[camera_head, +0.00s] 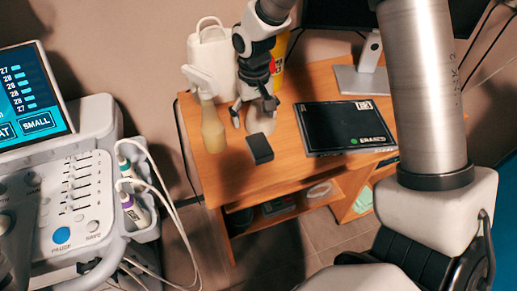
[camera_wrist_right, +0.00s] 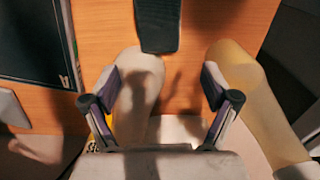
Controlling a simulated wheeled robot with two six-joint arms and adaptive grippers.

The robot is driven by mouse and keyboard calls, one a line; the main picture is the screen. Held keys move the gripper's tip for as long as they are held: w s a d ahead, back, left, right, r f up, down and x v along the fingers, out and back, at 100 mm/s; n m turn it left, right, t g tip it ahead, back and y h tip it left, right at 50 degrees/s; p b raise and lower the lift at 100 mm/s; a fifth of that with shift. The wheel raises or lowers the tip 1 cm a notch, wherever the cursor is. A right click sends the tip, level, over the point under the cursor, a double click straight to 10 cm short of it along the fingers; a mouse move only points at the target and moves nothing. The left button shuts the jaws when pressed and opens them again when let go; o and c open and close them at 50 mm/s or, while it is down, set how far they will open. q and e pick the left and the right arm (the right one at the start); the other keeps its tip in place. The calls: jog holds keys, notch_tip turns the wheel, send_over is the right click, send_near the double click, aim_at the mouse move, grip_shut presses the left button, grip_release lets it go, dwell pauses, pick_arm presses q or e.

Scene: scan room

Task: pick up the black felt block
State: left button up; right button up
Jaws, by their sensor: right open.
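The black felt block (camera_head: 259,149) lies on the wooden desk, left of the flat black case. In the right wrist view, the block (camera_wrist_right: 158,25) is at the top centre, beyond the fingertips. My right gripper (camera_head: 253,107) is open and empty, with its fingers behind the block in the head view. In the wrist view, my right gripper (camera_wrist_right: 161,76) has its two fingers spread wide, and the block is not between them. My left gripper is not in view.
A yellowish bottle (camera_head: 214,134) and a whitish bottle (camera_head: 261,120) stand close to the right gripper. A black flat case (camera_head: 345,128) lies right of the block. A monitor stand (camera_head: 364,79) is behind it. An ultrasound console (camera_head: 70,195) stands at left. The desk front (camera_head: 237,185) is clear.

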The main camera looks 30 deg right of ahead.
aim_at(255, 136)
notch_tip(255, 136, down, 8)
jog(key=shift+r, duration=0.1)
jog(key=shift+s, duration=0.1)
jog(key=c, duration=1)
